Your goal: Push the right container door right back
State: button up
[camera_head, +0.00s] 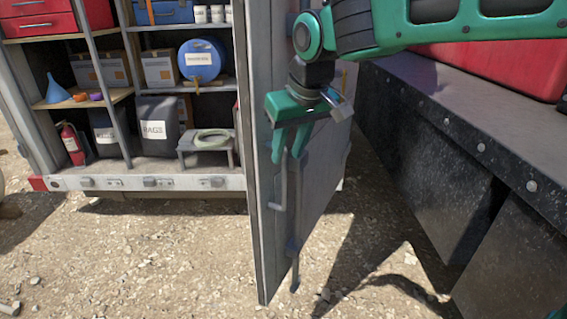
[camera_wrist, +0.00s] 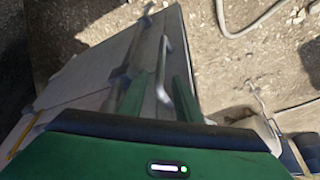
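The right container door (camera_head: 318,200) is a grey metal panel. It stands swung open at the right side of the container, its near edge toward me and its right-hand face showing. A grey handle (camera_head: 280,190) with a bent lower end is on that face; it also shows in the wrist view (camera_wrist: 162,68). My green gripper (camera_head: 289,148) is at the door's face by the handle, fingers pointing down. In the wrist view its fingers (camera_wrist: 158,95) are apart, with the handle seen between them. I cannot tell whether they touch it.
The open container (camera_head: 155,178) at left holds shelves with boxes, a blue drum (camera_head: 202,62), a fire extinguisher (camera_head: 72,143) and a stool (camera_head: 207,148). A dark vehicle body (camera_head: 440,150) with hanging flaps stands at right. Gravel ground (camera_head: 150,260) lies clear in front, with a narrower strip right of the door.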

aim_at(286, 156)
jog(key=shift+x, duration=2.45)
grip_shut()
